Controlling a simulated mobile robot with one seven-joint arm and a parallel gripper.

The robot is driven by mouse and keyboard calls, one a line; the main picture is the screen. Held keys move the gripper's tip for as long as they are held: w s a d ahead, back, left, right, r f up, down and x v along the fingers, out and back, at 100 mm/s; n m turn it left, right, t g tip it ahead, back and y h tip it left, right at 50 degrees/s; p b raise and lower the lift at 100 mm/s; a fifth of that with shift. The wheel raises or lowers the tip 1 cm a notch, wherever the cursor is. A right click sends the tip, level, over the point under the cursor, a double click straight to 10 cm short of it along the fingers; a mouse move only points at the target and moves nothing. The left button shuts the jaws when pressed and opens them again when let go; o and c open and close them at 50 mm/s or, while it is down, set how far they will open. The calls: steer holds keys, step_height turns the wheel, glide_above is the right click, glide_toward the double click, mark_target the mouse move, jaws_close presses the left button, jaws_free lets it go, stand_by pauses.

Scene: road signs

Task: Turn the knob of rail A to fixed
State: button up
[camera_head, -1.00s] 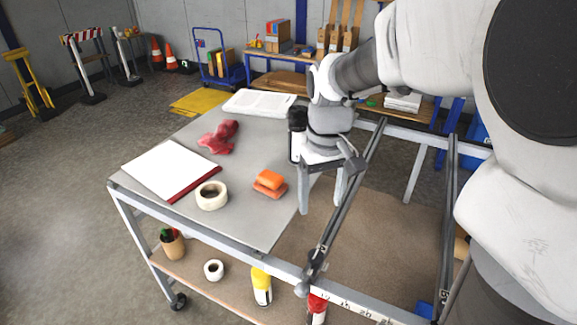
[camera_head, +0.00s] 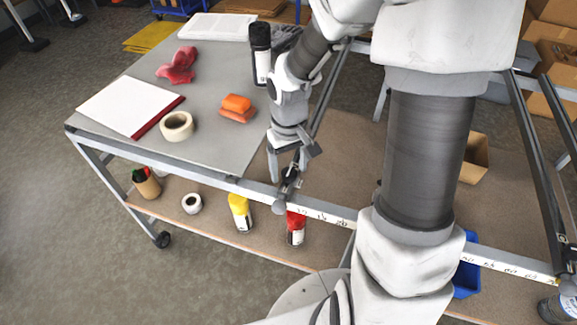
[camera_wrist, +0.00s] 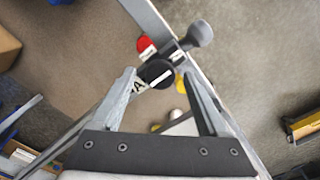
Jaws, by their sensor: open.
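Rail A (camera_head: 325,95) is a dark bar running front to back across the cart frame. Its black round knob (camera_wrist: 157,73) sits at the rail's front end, with a white pointer line on top and a white label "A" (camera_wrist: 138,86) beside it. In the head view the knob (camera_head: 290,174) is partly hidden by my fingers. A grey ball-ended handle (camera_wrist: 200,33) sticks out beyond the frame's front bar. My gripper (camera_head: 288,172) points down at the knob. It is open, its fingers on either side of the knob in the wrist view; contact cannot be told.
The grey tabletop (camera_head: 215,110) holds a tape roll (camera_head: 177,126), orange sponges (camera_head: 237,107), red cloth (camera_head: 177,66) and a white binder (camera_head: 128,105). Yellow (camera_head: 240,212) and red (camera_head: 297,226) bottles stand on the lower shelf. The front bar (camera_head: 335,214) carries a printed scale.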

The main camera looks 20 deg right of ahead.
jaws_close()
stand_by(0.5)
steer(key=shift+f+m, duration=0.1)
steer(key=shift+m, duration=0.2)
steer(key=m+b, duration=0.2)
steer(key=m, duration=0.1)
steer(key=shift+m, duration=0.3)
steer(key=m+b, duration=0.1)
steer(key=m, duration=0.3)
steer(key=shift+b, duration=0.3)
steer(key=m, duration=0.9)
steer(key=shift+m+p, duration=0.3)
steer(key=shift+p, duration=0.05)
